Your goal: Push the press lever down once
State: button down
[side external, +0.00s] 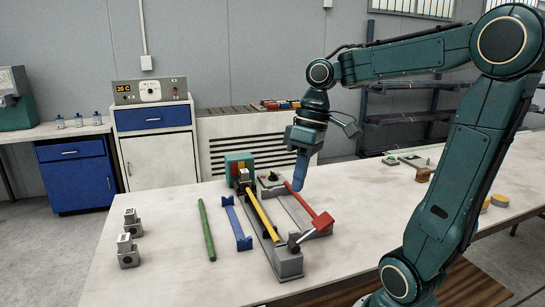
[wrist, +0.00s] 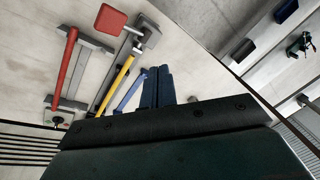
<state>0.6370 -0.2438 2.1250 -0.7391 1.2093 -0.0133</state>
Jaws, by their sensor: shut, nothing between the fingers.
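The red pad (side external: 322,221), which looks like the handle end of the press lever, stands raised at the near end of the grey press (side external: 287,264). In the wrist view the red pad (wrist: 110,20) is at the top, beside a grey arm. A yellow rod (side external: 258,212) runs along the press, and a red bar (side external: 296,194) lies to its right. My gripper (side external: 299,182) is shut and empty, pointing down beyond the far end of the red bar, apart from the red pad. Its fingers (wrist: 157,86) show dark in the wrist view.
A blue bar (side external: 235,225) and a green rod (side external: 206,230) lie left of the press. Grey blocks (side external: 128,253) stand at the table's left. The front left of the table is clear.

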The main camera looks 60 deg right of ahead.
jog(key=shift+s+f, duration=0.1)
jog(key=shift+f, duration=0.05)
send_over(317, 224)
jog(key=shift+s+d+f+x, duration=0.15)
jog(key=shift+d+x, duration=0.1)
jog(key=shift+x, duration=0.9)
jog(key=shift+s+d+x, duration=0.15)
jog(key=shift+d+x, duration=0.1)
jog(key=shift+x, duration=0.9)
jog(key=shift+s+d+f+x, duration=0.1)
jog(key=shift+d+x, duration=0.1)
jog(key=shift+x, duration=0.95)
